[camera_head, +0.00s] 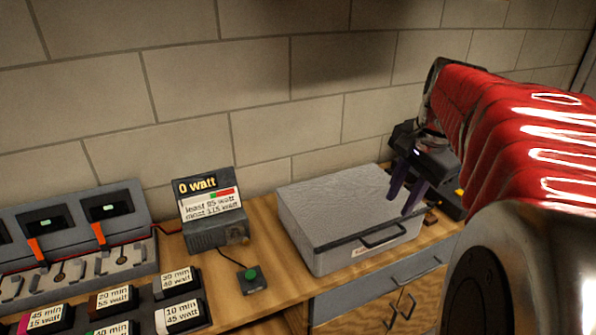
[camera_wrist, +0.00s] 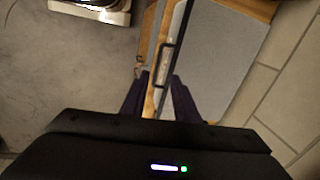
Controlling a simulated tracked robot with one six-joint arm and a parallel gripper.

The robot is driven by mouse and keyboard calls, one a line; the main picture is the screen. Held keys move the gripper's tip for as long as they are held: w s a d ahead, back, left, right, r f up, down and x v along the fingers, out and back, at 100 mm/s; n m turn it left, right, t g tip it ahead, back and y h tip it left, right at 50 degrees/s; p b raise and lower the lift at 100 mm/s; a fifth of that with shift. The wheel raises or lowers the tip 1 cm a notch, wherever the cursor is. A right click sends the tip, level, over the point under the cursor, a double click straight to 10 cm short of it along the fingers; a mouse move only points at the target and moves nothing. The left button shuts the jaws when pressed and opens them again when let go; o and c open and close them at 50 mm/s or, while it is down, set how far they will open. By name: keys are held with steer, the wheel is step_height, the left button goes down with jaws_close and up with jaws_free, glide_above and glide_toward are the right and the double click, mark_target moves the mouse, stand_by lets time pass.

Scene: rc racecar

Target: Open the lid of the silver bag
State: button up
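The silver bag (camera_head: 335,206) is a flat, box-like case lying on the wooden bench against the wall, with its lid down. A dark handle (camera_head: 383,237) is on its front side. In the wrist view the bag's grey lid (camera_wrist: 215,60) is right of centre, and the handle (camera_wrist: 167,62) runs along its left edge. My gripper (camera_head: 404,202) has two dark purple fingers, spread apart and empty, near the bag's right front corner. In the wrist view my fingertips (camera_wrist: 160,78) are either side of the front edge's line; I cannot tell whether they touch it.
A watt display (camera_head: 212,212) and a green button box (camera_head: 252,279) stand left of the bag. Labelled battery-like blocks (camera_head: 110,300) and a charger rack (camera_head: 75,240) are farther left. Drawers (camera_head: 390,280) are below the bench top. The brick wall (camera_head: 220,90) is close behind.

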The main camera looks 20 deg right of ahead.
mark_target(387, 239)
steer(key=shift+d+m, duration=0.5)
steer(key=shift+d, duration=0.45)
steer(key=x, duration=1.3)
steer(key=shift+a+f, duration=0.1)
steer(key=shift+f, duration=0.35)
steer(key=shift+c, duration=0.4)
jaws_close()
